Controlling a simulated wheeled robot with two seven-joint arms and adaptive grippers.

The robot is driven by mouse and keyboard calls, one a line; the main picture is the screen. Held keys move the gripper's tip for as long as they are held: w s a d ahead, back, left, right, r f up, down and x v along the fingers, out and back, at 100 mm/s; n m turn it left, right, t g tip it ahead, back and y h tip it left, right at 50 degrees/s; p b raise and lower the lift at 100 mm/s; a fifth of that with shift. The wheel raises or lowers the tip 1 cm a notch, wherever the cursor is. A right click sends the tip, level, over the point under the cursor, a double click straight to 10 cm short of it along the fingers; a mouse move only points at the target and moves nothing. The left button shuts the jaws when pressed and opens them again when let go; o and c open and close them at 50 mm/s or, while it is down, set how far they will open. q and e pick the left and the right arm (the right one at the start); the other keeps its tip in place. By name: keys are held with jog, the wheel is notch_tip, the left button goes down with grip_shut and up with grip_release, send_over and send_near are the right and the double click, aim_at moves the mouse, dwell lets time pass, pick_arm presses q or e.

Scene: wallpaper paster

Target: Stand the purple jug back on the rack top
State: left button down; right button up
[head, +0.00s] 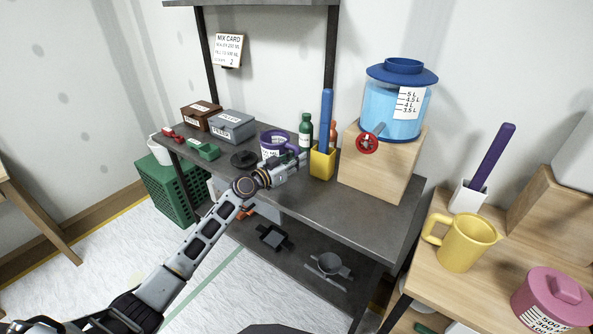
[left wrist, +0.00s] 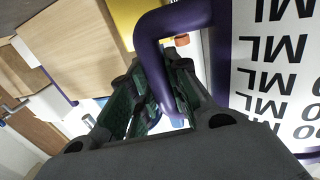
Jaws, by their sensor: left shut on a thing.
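The purple jug (head: 272,139), with a white label, is upright at the rack top (head: 310,205), near the middle. I cannot tell whether its base touches the surface. My left gripper (head: 294,161) is at the jug's right front side, low over the rack top. In the left wrist view the jug's purple handle (left wrist: 148,45) passes between the fingers of the left gripper (left wrist: 163,105), which is shut on it. The jug's label (left wrist: 275,85) fills the right side of that view. My right gripper is not in view.
A yellow holder (head: 322,163) with a blue stick and a green bottle (head: 306,132) stand just right of the jug. A black disc (head: 243,159) lies to its left. A wooden box (head: 378,170) bears the blue dispenser (head: 397,105). The front right rack top is clear.

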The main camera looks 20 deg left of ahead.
pick_arm(q)
jog(key=shift+f, duration=0.45)
notch_tip(320, 180, down, 2)
jog(key=shift+f+b, duration=0.2)
jog(key=shift+b, duration=0.3)
jog(key=shift+f, duration=0.2)
jog(key=c, duration=1.4)
grip_release()
jog(key=shift+f, duration=0.1)
jog(key=shift+o, duration=0.2)
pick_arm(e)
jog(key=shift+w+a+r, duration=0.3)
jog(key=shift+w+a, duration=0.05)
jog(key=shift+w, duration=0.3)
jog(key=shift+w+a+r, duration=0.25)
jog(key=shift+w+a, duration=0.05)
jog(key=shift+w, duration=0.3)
